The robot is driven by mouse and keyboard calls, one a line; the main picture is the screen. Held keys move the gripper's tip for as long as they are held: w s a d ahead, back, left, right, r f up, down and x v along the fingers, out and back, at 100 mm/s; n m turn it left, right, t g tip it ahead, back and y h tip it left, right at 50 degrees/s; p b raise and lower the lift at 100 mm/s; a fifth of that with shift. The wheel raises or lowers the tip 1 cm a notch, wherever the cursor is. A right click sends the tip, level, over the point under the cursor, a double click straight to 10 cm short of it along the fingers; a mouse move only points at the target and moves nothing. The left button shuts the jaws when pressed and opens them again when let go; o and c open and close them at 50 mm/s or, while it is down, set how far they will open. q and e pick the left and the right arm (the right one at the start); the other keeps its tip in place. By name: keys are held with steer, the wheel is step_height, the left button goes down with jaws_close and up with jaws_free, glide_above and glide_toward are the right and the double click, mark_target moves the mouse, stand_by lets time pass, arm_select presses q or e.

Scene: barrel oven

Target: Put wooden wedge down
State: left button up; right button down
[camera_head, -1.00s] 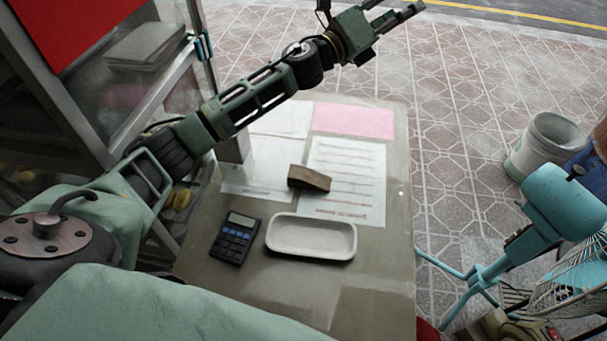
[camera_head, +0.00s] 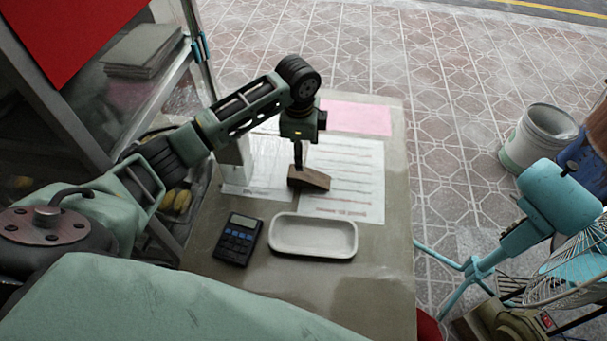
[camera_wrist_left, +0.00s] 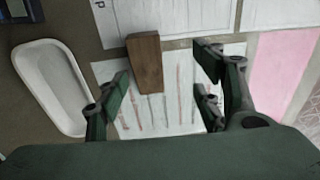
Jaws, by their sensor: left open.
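The brown wooden wedge (camera_head: 309,178) lies on the white papers on the table, just behind the white tray. It also shows in the left wrist view (camera_wrist_left: 146,62), between my open fingers and nearer the left one. My left gripper (camera_head: 298,158) points down over the wedge in the head view. In the wrist view my left gripper (camera_wrist_left: 165,85) is open, with its fingers spread apart and not closed on the wedge. Whether a fingertip touches the wedge cannot be told. My right gripper is not in view.
A white tray (camera_head: 313,253) and a dark calculator (camera_head: 238,239) lie on the table (camera_head: 370,285) in front of the wedge. A pink sheet (camera_head: 357,117) lies behind. A glass-sided cabinet (camera_head: 118,100) stands left. A teal fan (camera_head: 560,205) and a white bucket (camera_head: 541,138) stand right.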

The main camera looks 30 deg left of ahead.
mark_target(301, 173)
arm_select(q)
steer(key=shift+s+d+g, duration=0.15)
steer(key=shift+s+g, duration=0.25)
steer(key=shift+s, duration=0.45)
steer(key=shift+s+f, duration=0.25)
steer(key=shift+s, duration=0.05)
steer(key=f, duration=0.5)
steer(key=w+f+p, duration=0.1)
steer(key=f, duration=0.1)
steer(key=shift+d+f, duration=0.1)
steer(key=shift+f, duration=0.15)
steer(key=shift+c, duration=0.4)
steer(key=c, duration=1.4)
steer(key=shift+r, duration=0.1)
